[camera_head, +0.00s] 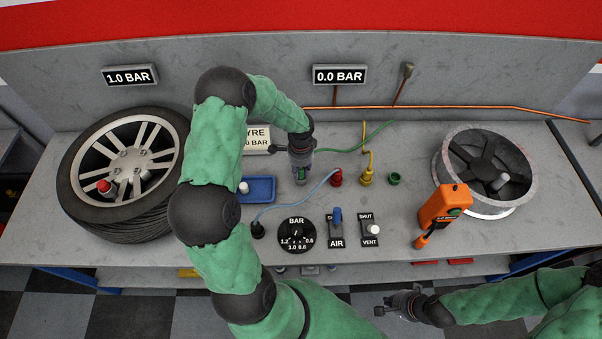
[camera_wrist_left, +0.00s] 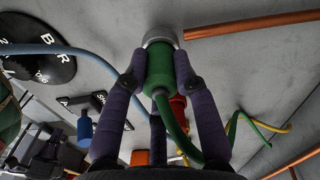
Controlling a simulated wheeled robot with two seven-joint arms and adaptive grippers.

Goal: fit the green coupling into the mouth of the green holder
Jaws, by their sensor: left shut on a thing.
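The green coupling (camera_head: 301,174) is held in my left gripper (camera_head: 300,178), above the bench left of the sockets. In the left wrist view the coupling (camera_wrist_left: 160,70) sits between both fingers, its pale ring end pointing away and its green hose trailing back. The green holder (camera_head: 395,179) is a short green ring on the bench, to the right of the gripper and apart from it. Its mouth appears empty. I cannot make out the holder in the wrist view. My right gripper (camera_head: 401,304) is low in front of the bench, its fingers too small to judge.
A red holder (camera_head: 336,179) and a yellow holder (camera_head: 367,179) stand between the coupling and the green holder. A blue tray (camera_head: 265,197), a gauge (camera_head: 296,236) and switches lie nearby. A wheel rim (camera_head: 447,161) and an orange tool (camera_head: 440,208) are at right.

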